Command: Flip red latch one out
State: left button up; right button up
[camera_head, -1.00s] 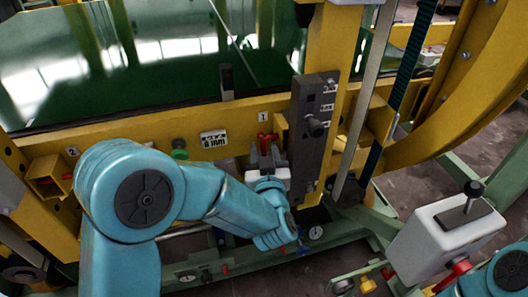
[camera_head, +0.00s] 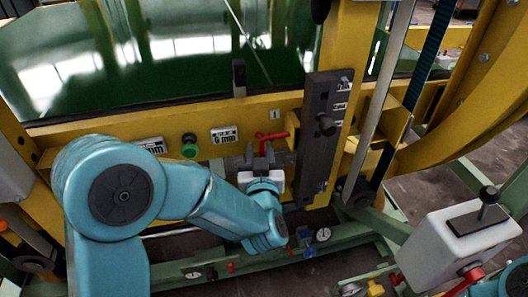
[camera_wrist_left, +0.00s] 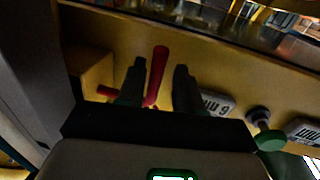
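The red latch (camera_head: 272,136) by the label 1 (camera_head: 275,114) is on the yellow beam, left of a dark upright block. In the left wrist view the red latch (camera_wrist_left: 157,72) has one arm pointing up between the fingers and a shorter arm to the left, partly hidden behind the left finger. My left gripper (camera_head: 260,153) is open in front of the latch, and its fingers partly cover it. The two dark fingers also show in the left wrist view (camera_wrist_left: 160,85), spread apart. I cannot tell whether either finger touches the latch. My right gripper is not in view.
The dark block (camera_head: 321,140) with a knob stands close right of the latch. A green glossy panel (camera_head: 150,55) is above. A white box (camera_head: 455,238) with a black knob is at lower right.

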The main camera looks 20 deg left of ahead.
pick_arm(q)
jog(key=shift+s, duration=0.1)
jog(key=b+v, duration=0.7)
jog(key=v, duration=0.9)
jog(key=shift+b, duration=0.3)
jog(key=shift+d, duration=0.1)
